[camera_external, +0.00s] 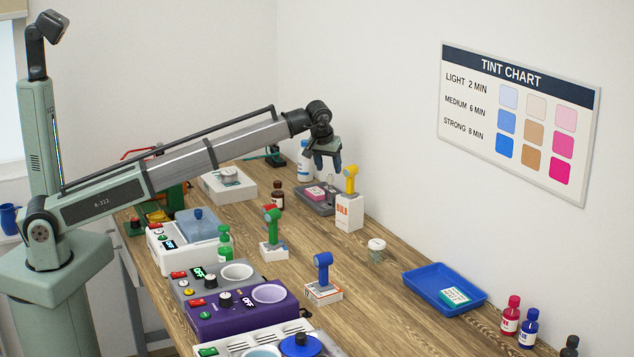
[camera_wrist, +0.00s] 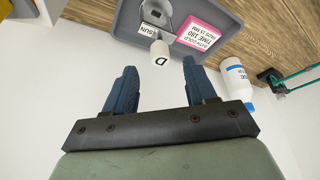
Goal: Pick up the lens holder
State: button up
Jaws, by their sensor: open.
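A grey tray (camera_external: 318,208) stands on the bench beside the wall, and it also shows in the wrist view (camera_wrist: 205,50). In the wrist view a white knob marked D (camera_wrist: 159,50) on a thin grey stem rises from the tray; this looks like the lens holder, whose lower part is unclear. In the external view a small upright piece (camera_external: 329,184) shows in the tray. My gripper (camera_external: 327,168) is open above the tray. In the wrist view its blue fingers (camera_wrist: 156,72) are apart, with the knob beyond and between their tips, not clasped.
The tray also holds a pink labelled box (camera_wrist: 197,32). A white bottle (camera_wrist: 235,75) stands right of it in the wrist view. A yellow-topped tool on a BULB box (camera_external: 349,211) stands close by. Bare wood lies around the small jar (camera_external: 376,251), before the blue tray (camera_external: 420,290).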

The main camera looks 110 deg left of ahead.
aim_at(330, 175)
jog(key=shift+x, duration=2.6)
grip_shut()
